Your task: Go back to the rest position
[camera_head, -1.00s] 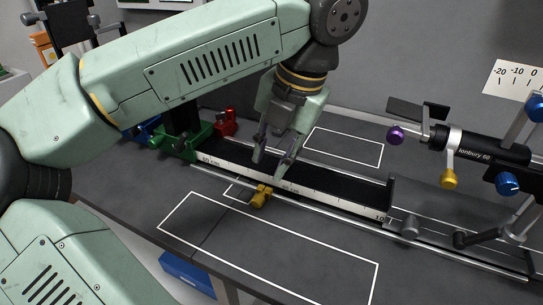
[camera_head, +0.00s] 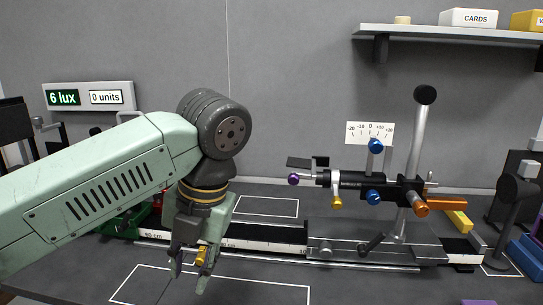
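My gripper (camera_head: 191,272) hangs pointing down at the end of my pale green arm, left of the picture's middle. Its two fingers are apart, so it is open. It is in front of the optical rail (camera_head: 265,236) in the picture. A yellow knob (camera_head: 201,256) shows between the fingers. I cannot tell how far behind them it lies, and nothing looks gripped.
A telescope-like instrument (camera_head: 350,180) with purple, yellow, blue and orange knobs stands at the right on the rail. A lux display (camera_head: 64,98) is on the wall at the left. A shelf (camera_head: 450,33) with boxes hangs upper right. White outlined areas (camera_head: 265,207) on the bench are clear.

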